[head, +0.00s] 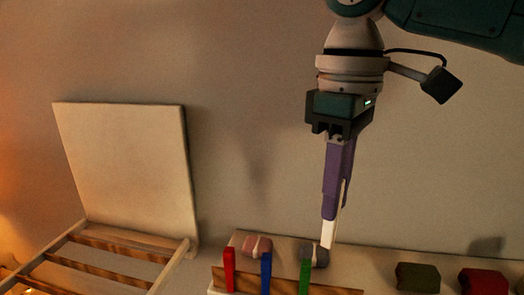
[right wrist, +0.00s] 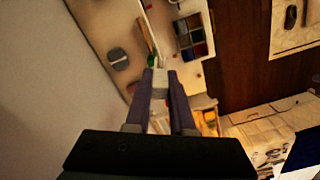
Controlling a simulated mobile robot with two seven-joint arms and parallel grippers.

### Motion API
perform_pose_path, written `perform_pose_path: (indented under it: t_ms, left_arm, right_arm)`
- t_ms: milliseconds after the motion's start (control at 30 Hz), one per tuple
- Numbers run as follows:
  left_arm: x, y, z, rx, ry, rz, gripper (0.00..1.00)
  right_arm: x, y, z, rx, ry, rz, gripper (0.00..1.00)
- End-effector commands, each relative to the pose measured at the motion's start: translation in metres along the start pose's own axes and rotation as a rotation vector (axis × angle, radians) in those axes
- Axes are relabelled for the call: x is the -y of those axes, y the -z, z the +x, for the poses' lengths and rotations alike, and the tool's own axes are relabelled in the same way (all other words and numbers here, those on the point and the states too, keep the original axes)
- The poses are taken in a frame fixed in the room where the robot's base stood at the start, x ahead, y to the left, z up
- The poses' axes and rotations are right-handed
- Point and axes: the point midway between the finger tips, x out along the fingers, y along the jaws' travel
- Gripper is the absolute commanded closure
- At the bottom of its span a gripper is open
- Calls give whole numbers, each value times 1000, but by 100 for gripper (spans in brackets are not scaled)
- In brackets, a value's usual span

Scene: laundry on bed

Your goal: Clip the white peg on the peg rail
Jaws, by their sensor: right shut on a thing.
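My right gripper (head: 330,212) points down with its purple fingers shut on the white peg (head: 328,236), whose lower part sticks out below the fingertips. In the right wrist view the white peg (right wrist: 160,84) sits between the fingertips. The brown peg rail (head: 282,283) runs along the bottom of the head view, partly cut off. A red peg (head: 229,268), a blue peg (head: 266,270) and a green peg (head: 305,274) stand upright at the rail. The white peg appears above and right of the green peg, apart from it. My left gripper is not in view.
Behind the rail lie a pink bundle (head: 257,245) and a grey bundle (head: 321,256). A dark green bundle (head: 418,277) and a red one (head: 484,282) lie to the right. A slatted wooden rack (head: 108,249) and a pale upright panel (head: 125,170) stand left.

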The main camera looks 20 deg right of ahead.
Motion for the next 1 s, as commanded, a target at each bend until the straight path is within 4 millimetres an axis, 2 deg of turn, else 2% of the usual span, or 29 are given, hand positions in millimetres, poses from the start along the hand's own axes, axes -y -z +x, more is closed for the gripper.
perform_pose_path:
  t_ms: [33, 200, 400, 800, 1000]
  left_arm:
    - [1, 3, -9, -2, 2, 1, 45]
    - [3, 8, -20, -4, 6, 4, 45]
    - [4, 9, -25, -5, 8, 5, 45]
    - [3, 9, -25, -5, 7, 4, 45]
    - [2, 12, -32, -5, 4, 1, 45]
  right_arm:
    - [-7, -3, 7, 7, 5, -56, 100]
    - [-31, -15, 41, 6, 4, -273, 100]
    - [-45, -27, 63, 1, 1, -417, 100]
    - [-47, -29, 67, -1, 0, -446, 100]
    - [-47, -30, 65, 0, 1, -446, 100]
